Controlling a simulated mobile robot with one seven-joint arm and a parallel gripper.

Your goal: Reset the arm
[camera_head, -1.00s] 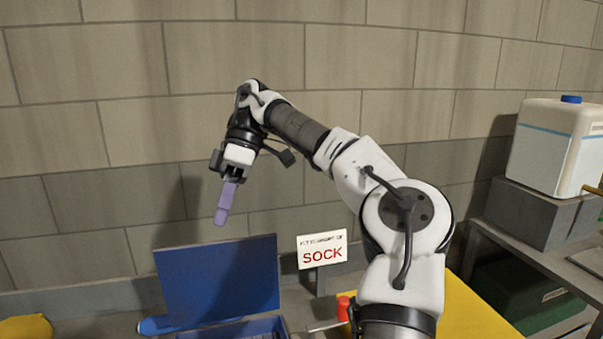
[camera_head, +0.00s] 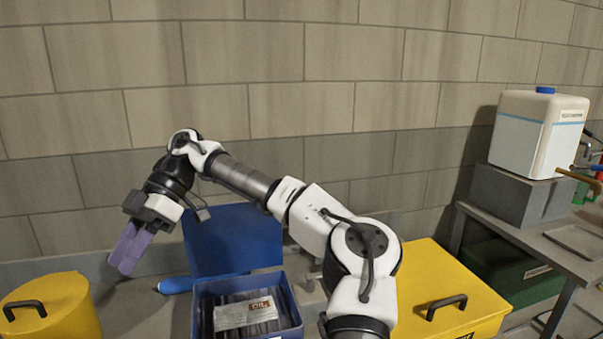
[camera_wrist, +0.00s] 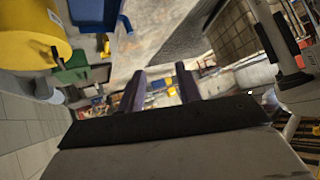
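My gripper (camera_head: 130,248) hangs at the left of the head view, on an arm bent out to the left. Its purple fingers point down and slightly left, in the air above and between the yellow round container and the blue box. In the wrist view the two fingers of my gripper (camera_wrist: 160,90) stand apart with a gap between them, and nothing is held there. In the head view the fingers overlap.
An open blue box (camera_head: 290,312) with a labelled packet (camera_head: 246,313) stands below. A yellow round container (camera_head: 60,305) is at left, a yellow lidded box (camera_head: 450,295) at right. A white tank (camera_head: 535,140) stands on a grey block. A block wall (camera_head: 330,60) stands behind.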

